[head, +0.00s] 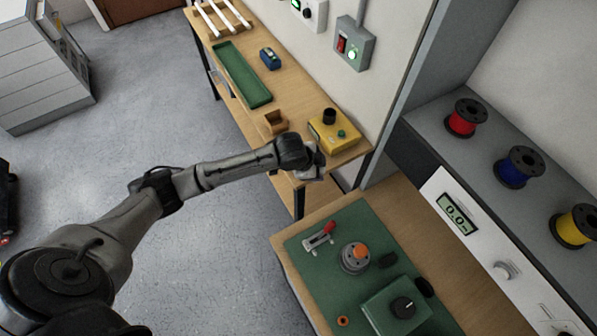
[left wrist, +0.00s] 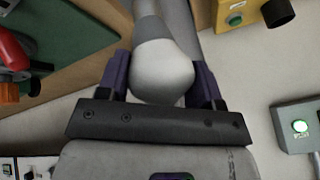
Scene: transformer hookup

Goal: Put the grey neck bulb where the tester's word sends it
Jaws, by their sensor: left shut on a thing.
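A bulb with a white globe (left wrist: 162,75) and a grey neck (left wrist: 152,27) is in the left wrist view, between the purple fingers of my left gripper (left wrist: 160,85). The gripper is shut on it, with the neck pointing away. In the head view my left gripper (head: 314,166) is in front of the near end of the back bench, below the yellow tester; the bulb is hard to make out there. The yellow tester (head: 325,143) has a black socket and a green button; it also shows in the left wrist view (left wrist: 232,22). No word on it is legible. My right gripper is out of view.
On the back bench are a long green tray (head: 240,72), a small wooden box (head: 272,124), a blue item (head: 269,58) and a white-tube rack (head: 217,18). A grey switch box (head: 354,45) is on the wall. The near bench's green mat (head: 318,267) carries several parts.

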